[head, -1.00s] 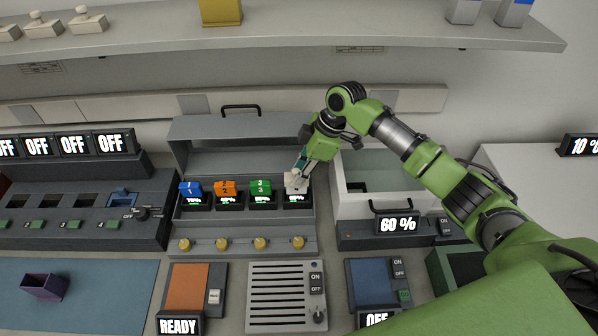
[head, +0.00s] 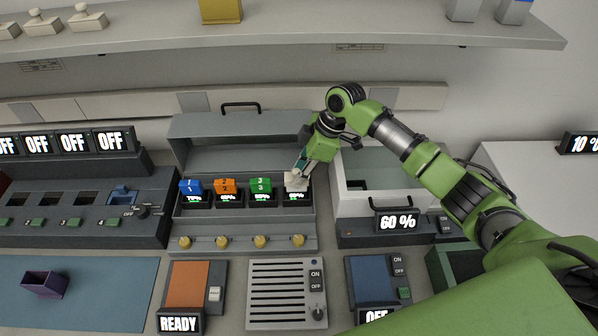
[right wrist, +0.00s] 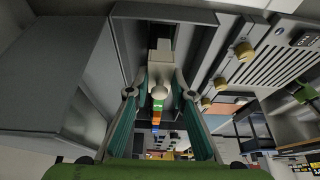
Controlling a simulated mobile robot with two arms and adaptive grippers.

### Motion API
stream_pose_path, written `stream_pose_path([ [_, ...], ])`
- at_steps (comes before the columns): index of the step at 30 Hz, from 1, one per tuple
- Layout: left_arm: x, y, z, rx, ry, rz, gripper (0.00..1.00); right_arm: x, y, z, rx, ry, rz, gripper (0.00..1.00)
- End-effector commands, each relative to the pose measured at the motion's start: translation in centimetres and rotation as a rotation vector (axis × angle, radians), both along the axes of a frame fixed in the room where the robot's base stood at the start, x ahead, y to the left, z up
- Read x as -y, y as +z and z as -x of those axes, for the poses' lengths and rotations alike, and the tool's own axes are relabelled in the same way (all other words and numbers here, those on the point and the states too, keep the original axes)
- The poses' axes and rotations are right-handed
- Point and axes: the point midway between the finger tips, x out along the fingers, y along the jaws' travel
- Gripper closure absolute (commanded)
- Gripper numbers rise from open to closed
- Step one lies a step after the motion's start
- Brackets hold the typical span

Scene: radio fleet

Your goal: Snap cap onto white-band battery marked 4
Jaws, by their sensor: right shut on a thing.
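The case (head: 305,225) holds a row of batteries: blue (head: 190,187), orange (head: 225,186), green (head: 261,185). A pale cap-like piece (head: 296,183) is at the fourth place, on the right. My right gripper (head: 298,171) reaches down to it and is shut on it. In the right wrist view, the pale piece (right wrist: 150,72) has a round knob (right wrist: 160,92) between my fingers. The white-band battery and its mark 4 are hidden; I cannot tell whether the cap is fully seated. My left gripper is not in view.
The case's raised lid (head: 215,128) stands behind the batteries, and yellow knobs (head: 260,241) line its front. Pale knobbed pieces (head: 88,18) sit on the shelf above.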

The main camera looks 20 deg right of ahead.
Motion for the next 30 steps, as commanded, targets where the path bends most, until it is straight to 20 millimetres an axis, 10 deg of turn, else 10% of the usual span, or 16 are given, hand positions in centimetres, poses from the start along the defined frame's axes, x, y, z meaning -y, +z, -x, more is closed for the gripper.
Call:
stream_pose_path([
  [29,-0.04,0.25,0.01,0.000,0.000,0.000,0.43,-0.02,-0.45,-0.03,0.000,0.001,0.000,0.87],
  [30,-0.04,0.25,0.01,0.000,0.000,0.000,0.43,-0.02,-0.45,-0.03,0.000,0.001,0.000,0.76],
])
